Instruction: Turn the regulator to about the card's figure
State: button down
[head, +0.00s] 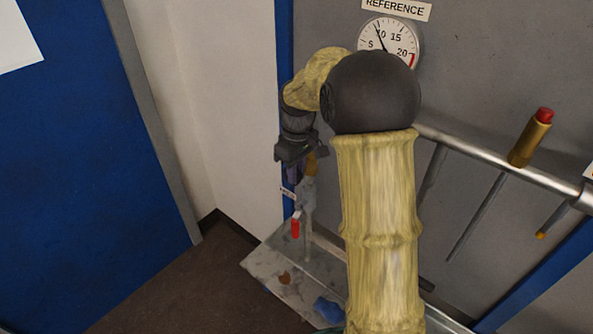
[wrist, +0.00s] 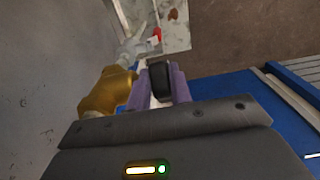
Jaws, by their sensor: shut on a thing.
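My gripper (head: 293,172) hangs at the left end of my arm, pointing down. In the wrist view my gripper (wrist: 159,88) has its two purple fingers closed on either side of a black knob (wrist: 159,76). The knob is beside a brass regulator body (wrist: 107,91). In the head view a small part of the brass body (head: 311,164) shows behind the fingers; the knob is hidden there. A round gauge (head: 389,43) under a REFERENCE label (head: 396,8) has its needle just left of the 10. I cannot make out a card with a figure.
Below the regulator is a valve with a red handle (head: 295,228), above a stained grey shelf (head: 262,263). A metal pipe (head: 465,147) runs along the grey panel at right, with a red-topped brass fitting (head: 530,138). Open floor (head: 170,275) lies at lower left.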

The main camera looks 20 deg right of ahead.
jog(key=b, duration=0.1)
jog(key=t+b, duration=0.1)
jog(key=shift+s+d+f+y+b, duration=0.1)
jog(key=shift+d+f+y+b, duration=0.05)
jog(key=shift+f+y+b, duration=0.2)
jog(key=shift+r+t+y+b, duration=0.25)
jog(key=shift+t+b, duration=0.1)
jog(key=shift+t, duration=0.15)
jog(key=c, duration=1.5)
grip_release()
jog(key=shift+c, duration=0.2)
jog(key=v, duration=1.7)
jog(key=shift+r+b, duration=0.15)
jog(key=shift+b, duration=0.2)
jog(key=shift+d, duration=0.1)
